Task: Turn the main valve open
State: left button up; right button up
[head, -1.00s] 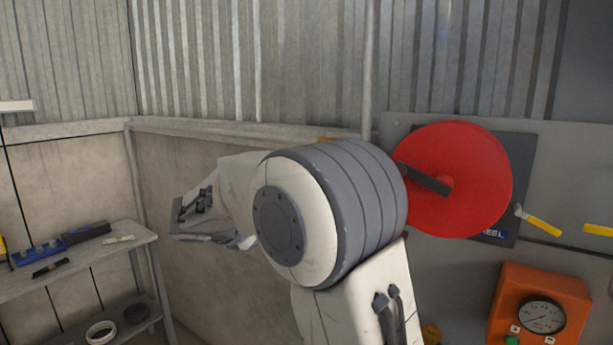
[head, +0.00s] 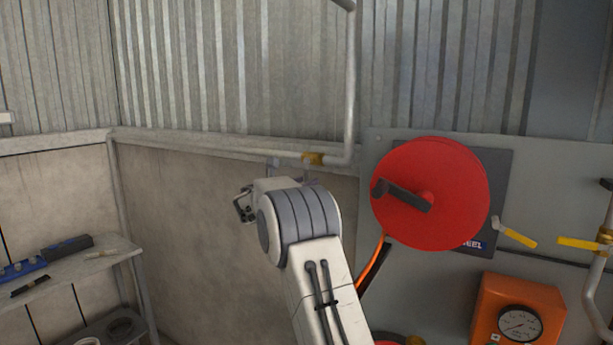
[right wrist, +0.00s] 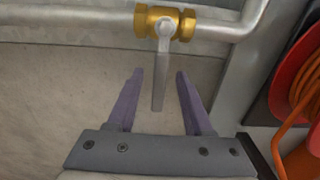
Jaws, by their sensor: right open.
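A brass valve (head: 313,159) sits on the grey pipe along the wall, left of the red reel. In the right wrist view the brass valve (right wrist: 165,22) is at the top, and its grey lever (right wrist: 160,80) hangs straight down from it. My right gripper (right wrist: 158,76) is open, with one purple finger on each side of the lever in the picture. I cannot tell whether the lever is fully between the fingers in depth. In the head view my right gripper is mostly hidden behind my wrist, just below the valve. My left gripper is not in view.
A red hose reel (head: 440,200) with a dark crank is on a grey panel to the right. Two yellow-handled levers (head: 518,238) and an orange gauge box (head: 520,310) lie farther right. A shelf (head: 85,270) with tools stands at the left.

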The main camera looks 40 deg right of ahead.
jog(key=shift+w+d, duration=0.25)
jog(key=shift+d, duration=0.35)
grip_shut()
dwell(1.1)
